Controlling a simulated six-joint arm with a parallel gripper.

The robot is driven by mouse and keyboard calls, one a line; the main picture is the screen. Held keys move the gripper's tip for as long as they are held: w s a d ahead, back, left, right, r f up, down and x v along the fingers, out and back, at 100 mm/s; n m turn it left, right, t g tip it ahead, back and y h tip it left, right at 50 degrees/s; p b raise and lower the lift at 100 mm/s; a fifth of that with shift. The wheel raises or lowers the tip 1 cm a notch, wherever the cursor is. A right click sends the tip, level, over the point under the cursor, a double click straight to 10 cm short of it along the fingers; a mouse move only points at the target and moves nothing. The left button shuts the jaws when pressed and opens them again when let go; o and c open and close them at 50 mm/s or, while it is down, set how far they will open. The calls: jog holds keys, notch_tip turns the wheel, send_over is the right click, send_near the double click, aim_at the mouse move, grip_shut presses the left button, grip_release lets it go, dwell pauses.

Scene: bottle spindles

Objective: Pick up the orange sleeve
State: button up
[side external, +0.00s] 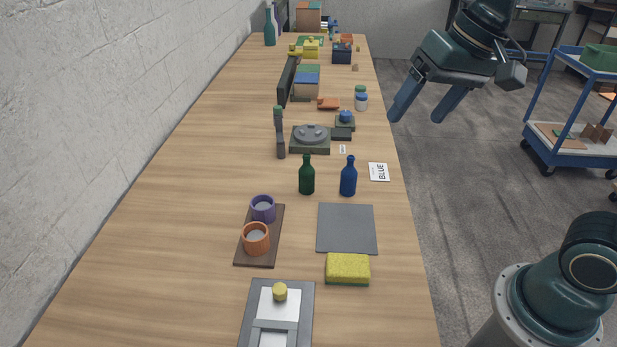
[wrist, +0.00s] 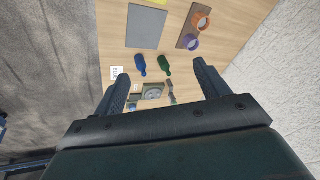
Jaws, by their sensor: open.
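The orange sleeve (side external: 256,240) is a short open ring standing on a dark wooden board (side external: 272,250), in front of a purple sleeve (side external: 263,209) in the side view. A pale surface shows inside each ring. In the wrist view the orange sleeve (wrist: 201,17) is at the top right, with the purple sleeve (wrist: 192,42) just below it. My gripper (side external: 428,120) is open and empty. It hangs high, off the table's right edge and well away from the orange sleeve. Both fingers also show spread in the wrist view (wrist: 160,82).
A green bottle (side external: 307,176) and a blue bottle (side external: 348,177) stand behind a grey mat (side external: 347,229). A yellow sponge (side external: 348,267) lies in front of the mat. A grey fixture with a yellow knob (side external: 280,291) is nearest. The table (side external: 160,240) left of the board is clear.

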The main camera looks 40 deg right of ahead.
jog(key=w+a+f+m+g, duration=0.1)
jog(key=w+a+m, duration=0.15)
jog(key=w, duration=0.45)
jog(key=m+g+y, duration=0.3)
jog(key=m+g, duration=0.2)
jog(key=m, duration=0.2)
send_over(254, 238)
jog(key=d, duration=0.2)
jog(key=f, duration=2.5)
jog(key=shift+w+d+f, duration=0.15)
jog(key=shift+w+f, duration=0.1)
jog(key=shift+f+m+h, duration=0.15)
jog(key=shift+m+h, duration=0.1)
jog(key=shift+h, duration=0.05)
jog(key=shift+f, duration=0.1)
jog(key=shift+w+x, duration=0.1)
jog(key=shift+x, duration=1.2)
jog(key=shift+w+x, duration=0.15)
jog(key=shift+x, duration=1.15)
